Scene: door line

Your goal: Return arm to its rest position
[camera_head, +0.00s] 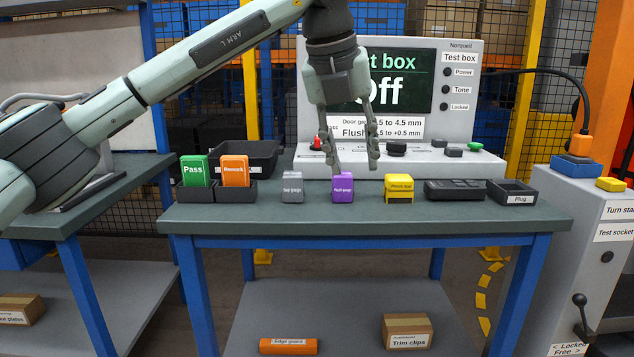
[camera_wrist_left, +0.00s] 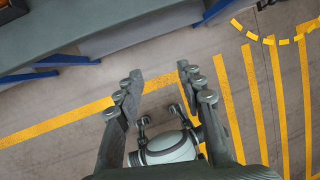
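My left gripper (camera_head: 355,166) hangs from the left arm, pointing down at the test bench. Its two grey fingers are apart with nothing between them. In the head view it shows just above and behind the purple flush gauge (camera_head: 343,188), in front of the test box (camera_head: 468,105). In the left wrist view the left gripper (camera_wrist_left: 162,92) also shows open and empty, with floor and a bench edge beyond. A pale rounded part with two dark prongs (camera_wrist_left: 168,148) shows between its fingers; it may be my right gripper, but its state is unclear.
On the bench (camera_head: 420,222) stand a grey gauge (camera_head: 292,188), a yellow block (camera_head: 398,187), a dark device (camera_head: 454,190), a plug tray (camera_head: 512,192), and green Pass (camera_head: 194,170) and orange (camera_head: 234,171) blocks. A black bin (camera_head: 262,155) is behind. The bench's front strip is clear.

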